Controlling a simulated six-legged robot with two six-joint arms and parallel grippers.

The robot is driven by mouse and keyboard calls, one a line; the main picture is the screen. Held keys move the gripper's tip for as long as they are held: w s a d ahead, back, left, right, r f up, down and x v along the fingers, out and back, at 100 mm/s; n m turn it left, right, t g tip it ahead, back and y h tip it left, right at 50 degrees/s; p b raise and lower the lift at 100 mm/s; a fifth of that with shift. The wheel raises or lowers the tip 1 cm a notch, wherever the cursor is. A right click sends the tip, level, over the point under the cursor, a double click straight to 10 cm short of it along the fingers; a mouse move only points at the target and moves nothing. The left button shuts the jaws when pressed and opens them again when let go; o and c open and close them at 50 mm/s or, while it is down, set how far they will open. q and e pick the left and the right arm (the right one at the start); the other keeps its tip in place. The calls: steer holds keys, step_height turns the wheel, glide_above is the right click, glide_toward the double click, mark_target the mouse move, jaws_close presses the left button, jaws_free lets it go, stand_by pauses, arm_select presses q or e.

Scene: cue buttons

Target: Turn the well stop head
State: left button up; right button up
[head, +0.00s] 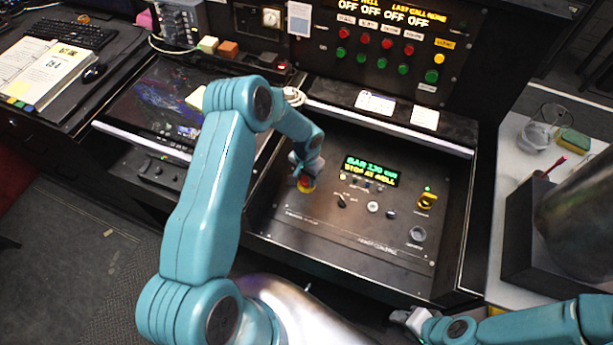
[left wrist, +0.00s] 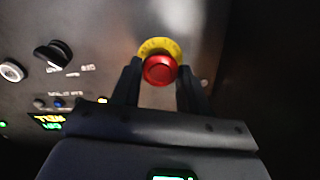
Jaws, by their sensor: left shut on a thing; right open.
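The stop head is a round red button (head: 306,181) on a yellow ring, at the left of the sloped black panel (head: 330,235). My left gripper (head: 305,172) is at it from above and hides part of it in the head view. In the left wrist view the red head (left wrist: 160,69) and its yellow ring (left wrist: 158,46) sit between the two dark fingers of my left gripper (left wrist: 160,85), which is shut on the head. My right gripper (head: 409,319) is open, low at the panel's front right edge, apart from the controls.
A lit display (head: 371,171), a black knob (head: 341,201) and a yellow switch (head: 427,200) are on the same panel. An upright panel (head: 390,45) with red and green buttons stands behind. A dark bin (head: 540,235) is at right. A screen (head: 165,105) lies left.

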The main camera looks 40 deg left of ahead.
arm_select(q)
steer(key=m+b, duration=0.3)
steer(key=shift+w+f+b, duration=0.15)
steer(key=shift+b, duration=0.15)
steer(key=shift+d+m+b, duration=0.1)
steer(key=shift+m+b, duration=1)
steer(key=shift+m, duration=1)
